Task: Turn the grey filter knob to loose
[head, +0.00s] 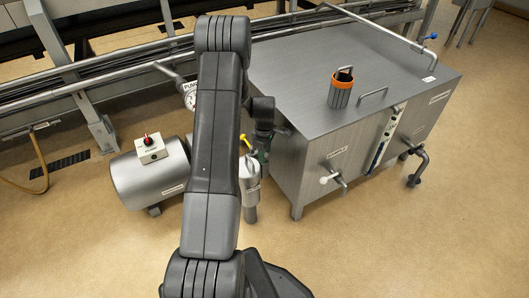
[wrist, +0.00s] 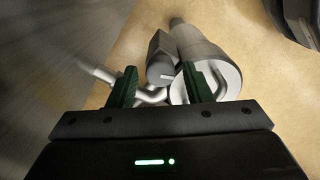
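In the wrist view my gripper (wrist: 158,74) has its two green fingers spread apart, with nothing held between them. Beyond the fingertips, a grey round knob-like part (wrist: 160,68) with a short white mark shows in the gap. It sits beside a larger metal cylinder (wrist: 228,72), which the right finger partly covers. I cannot tell whether a finger touches the knob. In the head view my gripper (head: 262,151) is beside the upright metal filter body (head: 250,194), largely behind my arm. The knob cannot be made out there, and no loose label is readable.
A steel tank (head: 310,85) with an orange-and-black cup (head: 341,90) stands to the right. A metal motor drum (head: 150,178) with a red-switch box (head: 149,148) is at left. A yellow handle (head: 246,142) is close to the gripper. Pipes run behind; the front floor is clear.

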